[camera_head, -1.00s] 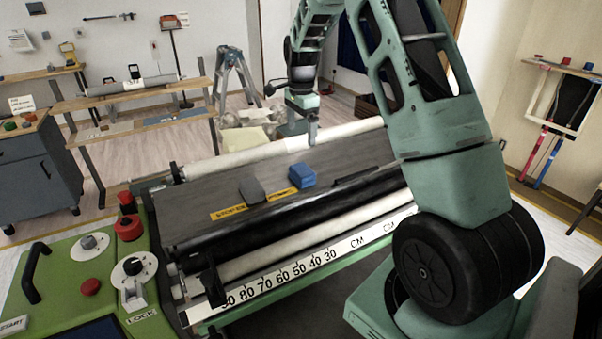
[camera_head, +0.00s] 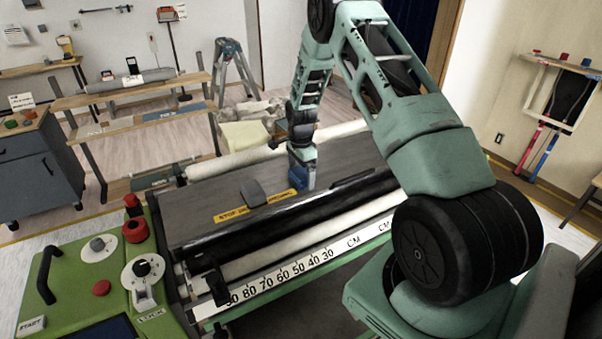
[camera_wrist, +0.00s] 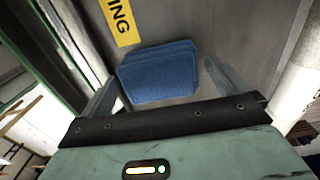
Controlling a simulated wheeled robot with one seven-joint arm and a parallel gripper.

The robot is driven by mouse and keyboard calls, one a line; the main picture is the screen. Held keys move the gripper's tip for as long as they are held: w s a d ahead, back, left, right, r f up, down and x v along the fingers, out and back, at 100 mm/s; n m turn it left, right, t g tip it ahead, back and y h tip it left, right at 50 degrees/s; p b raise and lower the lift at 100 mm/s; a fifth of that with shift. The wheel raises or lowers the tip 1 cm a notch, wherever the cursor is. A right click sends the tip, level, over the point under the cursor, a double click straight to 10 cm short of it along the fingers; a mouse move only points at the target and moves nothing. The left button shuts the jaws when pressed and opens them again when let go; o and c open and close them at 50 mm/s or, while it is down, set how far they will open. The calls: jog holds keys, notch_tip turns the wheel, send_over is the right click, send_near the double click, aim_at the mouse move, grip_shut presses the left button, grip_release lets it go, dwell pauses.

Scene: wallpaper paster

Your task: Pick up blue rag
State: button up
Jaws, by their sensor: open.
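The blue rag (camera_head: 298,174) is a small folded block lying on the grey top of the wallpaper machine (camera_head: 215,194). In the wrist view the rag (camera_wrist: 158,72) lies between the two fingers of my gripper (camera_wrist: 160,88). The fingers stand apart, one on each side, with a gap between the rag and the right finger. The left finger is close to the rag's left edge; I cannot tell whether they touch. In the head view my gripper (camera_head: 304,180) is down at the rag and covers part of it.
A grey block (camera_head: 253,192) lies left of the rag, near a yellow warning label (camera_head: 240,213). A white paper roll (camera_head: 225,163) runs along the far edge, and a dark roller (camera_head: 240,236) runs along the near side. A green control panel (camera_head: 90,285) stands at the lower left.

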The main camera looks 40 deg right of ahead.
aim_at(301, 171)
jog(key=shift+f, duration=0.35)
jog(key=c, duration=1)
notch_tip(301, 171, up, 10)
jog(key=b, duration=0.3)
jog(key=shift+b, duration=0.3)
